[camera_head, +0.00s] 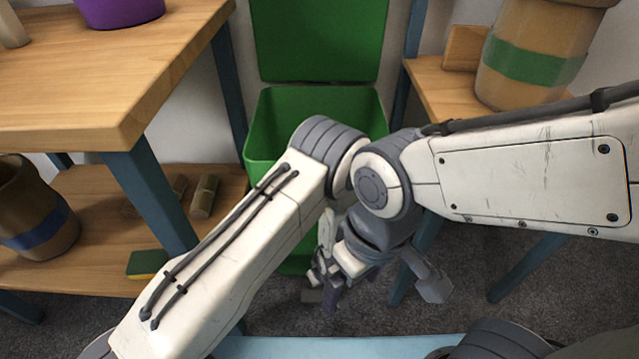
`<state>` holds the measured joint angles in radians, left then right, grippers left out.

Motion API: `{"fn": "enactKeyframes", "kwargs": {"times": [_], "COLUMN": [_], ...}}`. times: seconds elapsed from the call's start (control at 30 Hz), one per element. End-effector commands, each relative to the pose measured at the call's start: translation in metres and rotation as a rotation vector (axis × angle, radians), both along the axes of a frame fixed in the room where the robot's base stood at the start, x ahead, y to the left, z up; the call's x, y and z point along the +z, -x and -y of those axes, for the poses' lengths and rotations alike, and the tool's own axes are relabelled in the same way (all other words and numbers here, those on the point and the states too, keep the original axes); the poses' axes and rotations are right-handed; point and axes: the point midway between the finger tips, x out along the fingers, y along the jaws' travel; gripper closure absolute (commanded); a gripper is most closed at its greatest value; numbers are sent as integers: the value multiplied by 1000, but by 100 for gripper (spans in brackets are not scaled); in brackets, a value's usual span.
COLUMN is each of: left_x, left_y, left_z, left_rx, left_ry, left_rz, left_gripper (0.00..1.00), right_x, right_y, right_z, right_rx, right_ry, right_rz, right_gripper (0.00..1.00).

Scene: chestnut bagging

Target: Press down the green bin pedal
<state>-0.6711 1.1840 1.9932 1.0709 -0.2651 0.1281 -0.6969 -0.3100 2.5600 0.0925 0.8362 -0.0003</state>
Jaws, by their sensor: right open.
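The green bin (262,130) stands at the back between the two tables. Its lid (318,40) is raised upright and the bin is open. A small grey flat piece (311,296), which looks like the pedal, shows low in front of the bin's base. My right gripper (334,296) points down beside this piece, near the floor, and is open with nothing seen in it. I cannot tell whether it touches the piece. My arm links cover much of the bin's front. I do not make out my left gripper.
A wooden table (110,85) with a purple bowl (118,12) is at left. Its lower shelf (85,272) bears a blue-banded pot (35,212) and a sponge (146,264). At right, another table (430,90) holds a green-banded pot (535,60). Grey carpet (455,320) is bare between them.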

Motion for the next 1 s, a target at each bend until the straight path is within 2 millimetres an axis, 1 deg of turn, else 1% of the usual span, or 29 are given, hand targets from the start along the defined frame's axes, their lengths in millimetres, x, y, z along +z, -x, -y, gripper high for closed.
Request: {"fn": "enactKeyframes", "kwargs": {"times": [0.03, 0.5, 1.0], "left_x": [10, 52, 52], "left_y": [0, 0, 0], "left_z": [0, 0, 0], "left_rx": [0, 0, 0], "left_ry": [0, -1, 0], "left_rz": [0, 0, 0], "left_gripper": [100, 100, 100], "right_x": [11, 56, 55], "right_y": [0, 0, 0], "right_z": [0, 0, 0], "right_rx": [0, 0, 0], "right_ry": [0, 0, 0], "right_rz": [0, 0, 0], "right_gripper": [8, 8, 8]}}
